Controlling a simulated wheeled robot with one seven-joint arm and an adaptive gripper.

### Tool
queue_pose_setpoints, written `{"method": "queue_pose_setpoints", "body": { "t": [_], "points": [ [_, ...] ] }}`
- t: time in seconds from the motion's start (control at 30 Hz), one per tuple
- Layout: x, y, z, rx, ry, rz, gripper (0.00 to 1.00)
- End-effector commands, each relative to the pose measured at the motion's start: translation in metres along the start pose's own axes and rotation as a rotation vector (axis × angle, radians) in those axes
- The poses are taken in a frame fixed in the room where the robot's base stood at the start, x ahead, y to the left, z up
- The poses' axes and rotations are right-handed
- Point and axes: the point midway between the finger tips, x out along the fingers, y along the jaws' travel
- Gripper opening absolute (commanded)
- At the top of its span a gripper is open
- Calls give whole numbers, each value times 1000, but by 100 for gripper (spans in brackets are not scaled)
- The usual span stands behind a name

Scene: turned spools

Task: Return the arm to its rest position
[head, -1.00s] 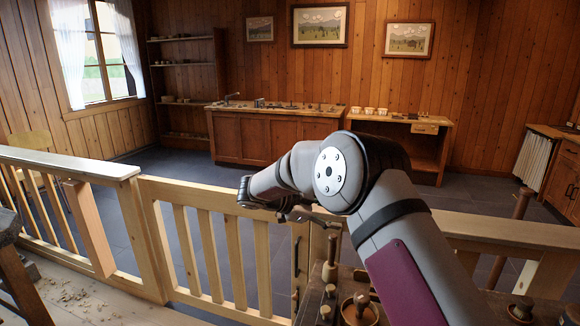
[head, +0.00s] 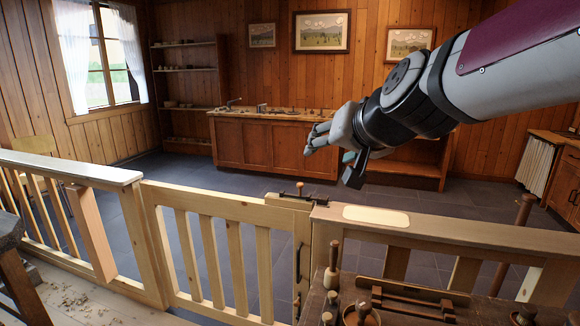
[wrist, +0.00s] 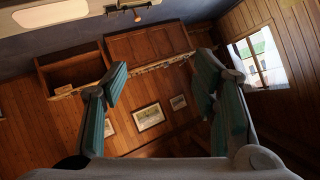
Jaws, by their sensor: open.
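My arm reaches in from the right edge of the head view, raised above the wooden railing. My gripper (head: 318,138) is at its left end, in the air over the far side of the railing, pointing left. In the wrist view my gripper (wrist: 160,76) shows its teal-padded fingers spread wide apart with nothing between them. Beyond the fingers the room appears upside down and tilted, with the cabinets, pictures and window. My gripper touches nothing that I can see.
A slatted wooden gate (head: 222,255) stands in the railing, with a latch (head: 299,190) at its right post. A dark bench (head: 420,306) with wooden spools and pegs is at the lower right. A long cabinet (head: 265,145) and shelves (head: 188,95) line the far wall. Grey floor lies between.

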Motion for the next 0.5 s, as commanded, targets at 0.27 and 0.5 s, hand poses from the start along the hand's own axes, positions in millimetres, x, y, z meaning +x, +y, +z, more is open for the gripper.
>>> {"method": "queue_pose_setpoints", "body": {
  "t": [0.27, 0.5],
  "points": [
    [-116, 75, 132, -158, -354, 147, 54],
    [-185, 130, 213, -202, -567, 291, 54]
  ]
}}
